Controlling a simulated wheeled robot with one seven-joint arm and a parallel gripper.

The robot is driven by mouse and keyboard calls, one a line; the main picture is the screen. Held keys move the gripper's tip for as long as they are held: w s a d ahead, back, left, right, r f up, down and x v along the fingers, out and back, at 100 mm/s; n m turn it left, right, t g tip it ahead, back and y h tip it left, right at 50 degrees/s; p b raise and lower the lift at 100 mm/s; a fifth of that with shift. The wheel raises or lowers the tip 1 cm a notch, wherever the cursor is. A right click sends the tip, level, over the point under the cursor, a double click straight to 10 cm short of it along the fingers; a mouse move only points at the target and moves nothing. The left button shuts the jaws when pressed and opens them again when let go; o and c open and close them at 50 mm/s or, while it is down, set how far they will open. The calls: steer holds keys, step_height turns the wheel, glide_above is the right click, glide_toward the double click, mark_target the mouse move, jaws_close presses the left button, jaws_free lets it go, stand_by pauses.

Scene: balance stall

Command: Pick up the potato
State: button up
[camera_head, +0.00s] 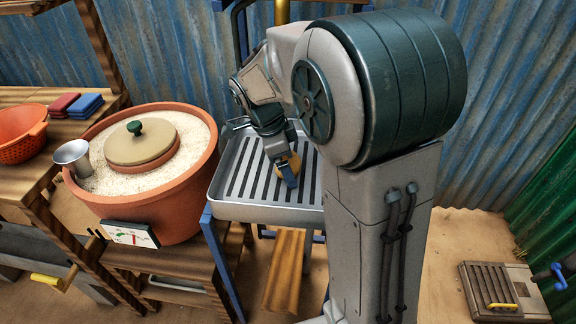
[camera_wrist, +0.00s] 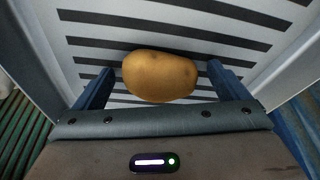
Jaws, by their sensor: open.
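The potato (camera_wrist: 160,77) is yellow-brown and oval with a few dark spots. It lies on a light grey tray with dark slots (camera_head: 235,172). In the wrist view it sits between the two blue fingers of my gripper (camera_wrist: 160,88), which are open, one on each side. A gap shows between each finger and the potato. In the head view the potato (camera_head: 294,163) is partly hidden behind a blue finger of my gripper (camera_head: 287,172), which points down at the tray.
A large terracotta pot (camera_head: 190,200) of pale grain, with a lidded inner pot (camera_head: 142,150) and a metal cup (camera_head: 73,156), stands left of the tray. An orange colander (camera_head: 20,135) is on the left shelf. The tray's raised rim surrounds the potato; the slotted surface around it is clear.

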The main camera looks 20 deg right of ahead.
steer(key=c, duration=1.2)
